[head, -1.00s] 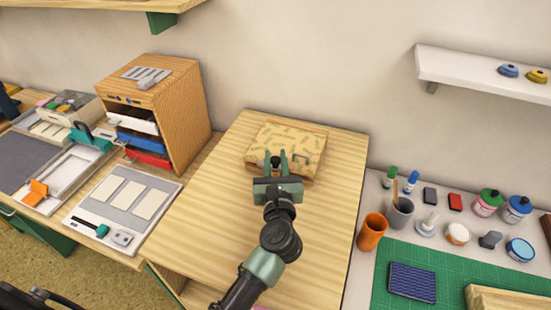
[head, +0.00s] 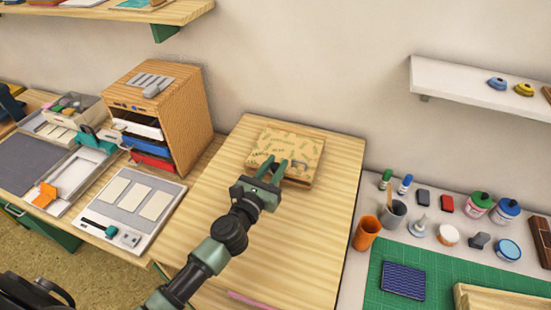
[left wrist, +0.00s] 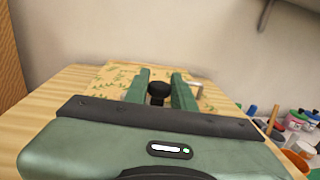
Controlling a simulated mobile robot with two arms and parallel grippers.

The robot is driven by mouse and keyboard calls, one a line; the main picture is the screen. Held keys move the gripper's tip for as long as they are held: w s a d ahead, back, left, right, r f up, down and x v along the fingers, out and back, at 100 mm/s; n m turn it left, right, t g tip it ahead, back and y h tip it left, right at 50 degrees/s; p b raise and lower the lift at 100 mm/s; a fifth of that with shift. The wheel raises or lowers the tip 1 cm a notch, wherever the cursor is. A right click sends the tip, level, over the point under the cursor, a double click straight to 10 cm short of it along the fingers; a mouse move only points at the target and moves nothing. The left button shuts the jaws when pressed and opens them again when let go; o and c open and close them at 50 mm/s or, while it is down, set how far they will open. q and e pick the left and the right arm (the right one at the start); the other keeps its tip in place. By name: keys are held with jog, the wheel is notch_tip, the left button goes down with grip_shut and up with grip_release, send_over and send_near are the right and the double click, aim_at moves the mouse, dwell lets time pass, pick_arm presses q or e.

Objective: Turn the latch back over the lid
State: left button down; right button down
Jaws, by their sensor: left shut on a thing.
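A box with a tan, green leaf-patterned lid (head: 285,143) stands on the pale wooden tabletop, its lid down. My left gripper (head: 275,164) is at the box's front edge, reaching in from below. In the left wrist view, its two green fingers are on either side of a black round knob (left wrist: 158,90), which I take to be the latch's knob. The fingers hide the knob's base, and I cannot tell how the latch lies. A small grey metal piece (left wrist: 195,88) shows on the box, just right of the fingers. My right gripper is not in view.
A wooden drawer cabinet (head: 178,105) stands left of the tabletop (head: 325,215). On the right, an orange cup (head: 366,233), ink bottles and a green mat (head: 440,275) fill a lower white surface. The tabletop around the box is mostly clear.

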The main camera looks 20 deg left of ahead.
pick_arm(q)
jog(key=m+h, duration=0.2)
jog(key=h, duration=0.1)
jog(key=shift+a+g, duration=0.15)
jog(key=shift+g, duration=0.15)
jog(key=m+g+h, duration=0.1)
jog(key=m+h+b, duration=0.1)
jog(key=h, duration=0.1)
jog(key=shift+f+m+g+h, duration=0.2)
jog(key=shift+m+g+h, duration=0.1)
jog(key=shift+m+g, duration=0.1)
jog(key=m+g+h+b, duration=0.5)
jog(key=g+h+b, duration=0.1)
jog(key=b, duration=0.1)
jog(key=shift+m, duration=0.3)
jog(key=shift+r+m+g+h+b, duration=0.2)
jog(key=shift+m+g+h+b, duration=0.75)
jog(key=shift+g+b, duration=0.5)
jog(key=c, duration=1.2)
grip_release()
